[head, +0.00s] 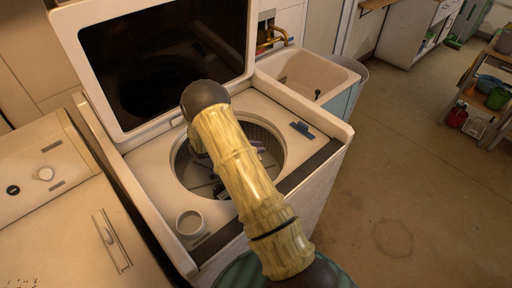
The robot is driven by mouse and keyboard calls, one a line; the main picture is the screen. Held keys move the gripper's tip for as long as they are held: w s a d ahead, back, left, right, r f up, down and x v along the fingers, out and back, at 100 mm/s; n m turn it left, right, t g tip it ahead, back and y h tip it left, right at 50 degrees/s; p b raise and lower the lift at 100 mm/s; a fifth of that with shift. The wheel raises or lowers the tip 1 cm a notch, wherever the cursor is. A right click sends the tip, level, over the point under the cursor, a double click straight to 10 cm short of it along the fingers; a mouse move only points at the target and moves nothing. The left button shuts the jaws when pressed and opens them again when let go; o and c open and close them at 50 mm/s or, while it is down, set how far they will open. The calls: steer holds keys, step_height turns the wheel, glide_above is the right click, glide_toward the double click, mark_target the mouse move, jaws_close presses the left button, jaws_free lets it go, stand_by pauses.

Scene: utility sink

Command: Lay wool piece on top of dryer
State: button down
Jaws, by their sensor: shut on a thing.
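No wool piece can be made out in the head view. A white machine (65,215) with a knob and a recessed handle stands at the left edge, partly cut off; it looks like the dryer. Beside it, the top-loading washer (150,165) stands with its lid up and its round drum (272,150) open. My arm reaches from the bottom over the washer to a dark joint above the far side of the drum. My gripper is hidden behind my arm, so what it holds cannot be seen. Grey-blue shapes in the drum are too unclear to name.
The raised dark-paned lid (165,60) stands behind the drum. A utility sink (305,80) adjoins at the back right. Floor on the right is clear up to a shelf (490,85).

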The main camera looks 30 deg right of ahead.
step_height(320, 180, up, 24)
steer(key=p, duration=1.8)
stand_by(0.4)
steer(key=w+a+f+n+t+y+b, duration=0.35)
steer(key=a+f+n+t+y, duration=0.45)
steer(key=n+t, duration=0.55)
steer(key=s+a+f+n+t+y, duration=0.1)
steer(key=s+a+f+n+y, duration=0.4)
steer(key=a, duration=0.3)
steer(key=shift+f+n, duration=0.35)
steer(key=shift+f, duration=0.3)
steer(key=shift+t, duration=0.25)
